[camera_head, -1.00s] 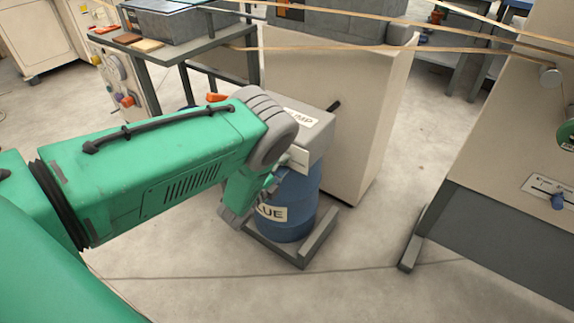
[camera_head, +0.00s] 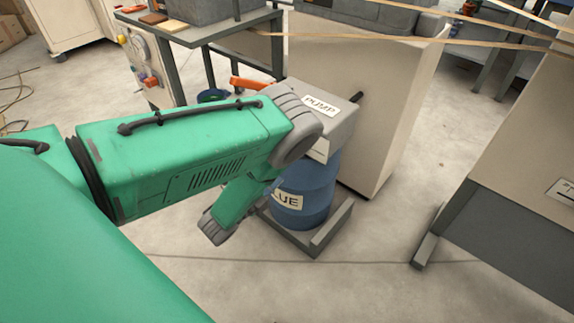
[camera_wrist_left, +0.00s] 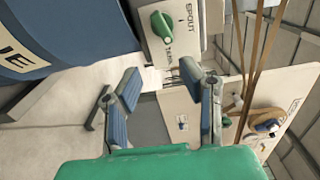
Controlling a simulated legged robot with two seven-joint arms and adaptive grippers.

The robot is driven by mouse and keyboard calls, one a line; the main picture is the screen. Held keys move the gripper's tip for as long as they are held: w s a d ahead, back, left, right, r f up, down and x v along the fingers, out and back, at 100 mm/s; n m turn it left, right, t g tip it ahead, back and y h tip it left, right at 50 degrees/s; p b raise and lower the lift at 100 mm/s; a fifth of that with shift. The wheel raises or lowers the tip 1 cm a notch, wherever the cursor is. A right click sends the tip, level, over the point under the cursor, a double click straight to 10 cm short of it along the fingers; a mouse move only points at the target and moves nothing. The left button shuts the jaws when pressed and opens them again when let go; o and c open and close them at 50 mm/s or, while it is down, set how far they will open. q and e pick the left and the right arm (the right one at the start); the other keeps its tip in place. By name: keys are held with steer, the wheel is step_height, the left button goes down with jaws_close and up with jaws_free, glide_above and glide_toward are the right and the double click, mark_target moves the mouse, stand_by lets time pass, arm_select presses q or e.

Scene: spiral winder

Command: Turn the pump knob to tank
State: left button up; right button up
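The pump knob (camera_wrist_left: 161,26) is green and sits on the light face of the pump box in the left wrist view. The word SPOUT is to its right and a second word, apparently TANK, lies just below it. Its long axis runs from upper left to lower right; I cannot tell which end is the pointer. The pump box (camera_head: 327,105) stands on the blue drum (camera_head: 308,185) in the head view; its knob is hidden there. My left gripper (camera_wrist_left: 160,77) is open and empty, below the knob and apart from it. My right gripper is not in view.
The drum stands in a grey floor tray (camera_head: 333,228). A beige cabinet (camera_head: 385,100) is close behind the pump. A grey table (camera_head: 215,31) stands at the back left. Tan strands (camera_head: 480,42) cross the upper right. A beige machine panel (camera_head: 530,130) is at the right.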

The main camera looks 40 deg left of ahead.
arm_select(q)
steer(key=shift+s, duration=0.25)
steer(key=o, duration=0.7)
steer(key=n, duration=0.4)
steer(key=shift+s+a+r, duration=0.1)
steer(key=shift+s+a, duration=0.05)
steer(key=shift+a, duration=0.1)
steer(key=w+n+b, duration=0.1)
steer(key=w+n, duration=0.3)
steer(key=n, duration=0.2)
steer(key=w+n+b, duration=0.2)
steer(key=w+n, duration=0.1)
steer(key=n, duration=0.2)
steer(key=w+n+b, duration=0.2)
steer(key=w+n, duration=0.2)
steer(key=n, duration=0.2)
steer(key=shift+w+a+r+n, duration=0.2)
steer(key=shift+w+n, duration=0.1)
steer(key=shift+w, duration=0.05)
steer(key=shift+w+r+b, duration=0.1)
steer(key=shift+w+b, duration=0.2)
steer(key=shift+w, duration=0.35)
